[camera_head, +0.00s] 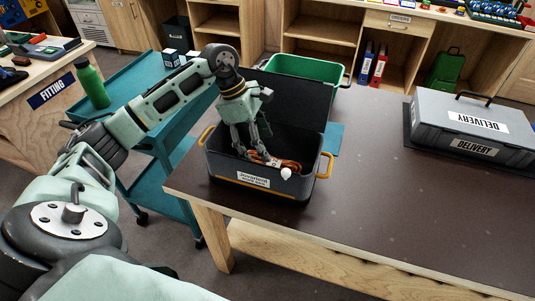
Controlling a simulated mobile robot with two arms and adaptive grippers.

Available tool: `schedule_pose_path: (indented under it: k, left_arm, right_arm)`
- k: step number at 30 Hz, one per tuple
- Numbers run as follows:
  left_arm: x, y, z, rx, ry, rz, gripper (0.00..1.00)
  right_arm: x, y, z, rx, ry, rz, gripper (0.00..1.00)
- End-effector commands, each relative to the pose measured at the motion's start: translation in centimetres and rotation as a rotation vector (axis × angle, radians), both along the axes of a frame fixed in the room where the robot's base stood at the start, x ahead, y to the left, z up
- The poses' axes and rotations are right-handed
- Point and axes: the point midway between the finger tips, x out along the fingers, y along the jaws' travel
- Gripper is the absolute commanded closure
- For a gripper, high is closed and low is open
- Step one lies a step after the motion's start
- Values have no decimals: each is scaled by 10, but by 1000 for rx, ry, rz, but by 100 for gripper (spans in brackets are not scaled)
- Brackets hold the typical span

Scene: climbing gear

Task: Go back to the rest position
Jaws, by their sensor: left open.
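My left arm comes in from the left and bends down at the table. My left gripper (254,153) points down into a dark grey open box (228,174) with orange handles and a white label. Its fingers are open. Orange cord or gear (290,164) lies in the box, right beside the fingertips. A small white piece (286,174) shows at the box's front rim. The fingertips are partly hidden inside the box, and I cannot tell whether they touch the gear. My right gripper is not in view.
The box stands on a brown table (400,215), whose middle is clear. A grey DELIVERY case (470,125) stands on the right. A green bin (305,68) is behind the box's raised lid (292,98). A teal cart (135,85) with a green bottle (91,83) stands left.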

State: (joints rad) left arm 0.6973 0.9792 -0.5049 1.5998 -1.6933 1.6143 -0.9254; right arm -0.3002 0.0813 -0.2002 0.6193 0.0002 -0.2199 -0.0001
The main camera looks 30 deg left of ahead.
Motion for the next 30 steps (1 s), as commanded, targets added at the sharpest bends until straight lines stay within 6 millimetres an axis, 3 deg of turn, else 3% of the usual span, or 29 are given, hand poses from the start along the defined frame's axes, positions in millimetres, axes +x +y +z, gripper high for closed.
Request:
schedule_pose_path:
  k: [3,10,30]
  left_arm:
    - [-2,10,24,2,-3,2,31]
    - [-5,20,49,0,-1,0,31]
    - [-6,21,52,-1,1,0,31]
  right_arm:
    - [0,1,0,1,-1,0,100]
    - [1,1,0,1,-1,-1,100]
    - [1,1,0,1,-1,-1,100]
